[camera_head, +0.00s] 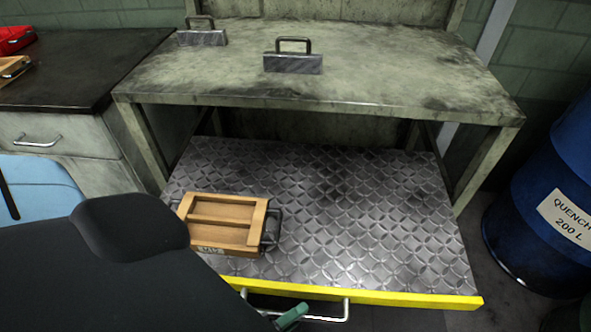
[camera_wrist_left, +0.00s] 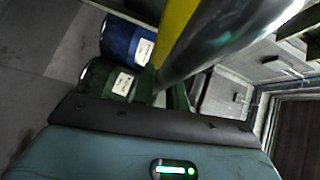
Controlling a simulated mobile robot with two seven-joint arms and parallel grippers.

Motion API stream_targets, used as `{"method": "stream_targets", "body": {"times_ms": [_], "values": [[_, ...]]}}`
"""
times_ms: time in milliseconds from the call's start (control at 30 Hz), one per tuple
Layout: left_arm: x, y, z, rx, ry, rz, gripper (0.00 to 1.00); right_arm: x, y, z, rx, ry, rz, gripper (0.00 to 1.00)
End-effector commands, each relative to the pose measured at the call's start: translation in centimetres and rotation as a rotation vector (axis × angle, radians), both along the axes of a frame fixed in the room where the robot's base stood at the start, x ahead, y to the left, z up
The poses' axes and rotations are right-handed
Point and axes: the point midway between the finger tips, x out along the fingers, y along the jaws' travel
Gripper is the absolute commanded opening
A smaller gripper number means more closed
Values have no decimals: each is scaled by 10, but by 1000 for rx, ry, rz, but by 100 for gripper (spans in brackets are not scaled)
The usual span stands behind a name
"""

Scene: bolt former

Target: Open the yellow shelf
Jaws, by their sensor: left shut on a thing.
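The yellow shelf is a diamond-plate metal drawer (camera_head: 350,225) with a yellow front edge (camera_head: 400,298). It stands pulled out from under the worn metal table. A silver bar handle (camera_head: 335,319) sits on its front. My left gripper (camera_head: 292,316), with green fingers, is shut on the handle near its left part. In the left wrist view, the handle (camera_wrist_left: 225,40) runs large and close across the top, beside the yellow edge (camera_wrist_left: 177,28); the green fingers (camera_wrist_left: 165,92) are partly hidden behind it. My dark arm covers the drawer's front left corner. My right gripper is not in view.
A wooden crate (camera_head: 226,222) with metal handles lies on the drawer's left part. Two metal blocks with handles (camera_head: 293,63) (camera_head: 202,37) stand on the table (camera_head: 390,65). A blue barrel (camera_head: 545,200) stands at the right. A cabinet (camera_head: 60,130) stands left.

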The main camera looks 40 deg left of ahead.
Motion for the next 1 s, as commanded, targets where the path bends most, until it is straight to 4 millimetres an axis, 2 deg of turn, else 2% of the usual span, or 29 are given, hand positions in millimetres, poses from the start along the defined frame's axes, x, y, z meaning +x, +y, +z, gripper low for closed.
{"method": "stream_targets", "body": {"times_ms": [533, 567, 700, 1000], "values": [[-1, 0, 0, 1, 1, 0, 0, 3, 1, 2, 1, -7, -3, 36], [-1, 0, 0, 1, 1, 1, 16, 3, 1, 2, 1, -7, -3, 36], [0, 0, 0, 1, 0, 1, 34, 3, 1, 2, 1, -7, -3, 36], [-1, 0, 0, 1, 0, 0, 36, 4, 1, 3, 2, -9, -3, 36]]}}
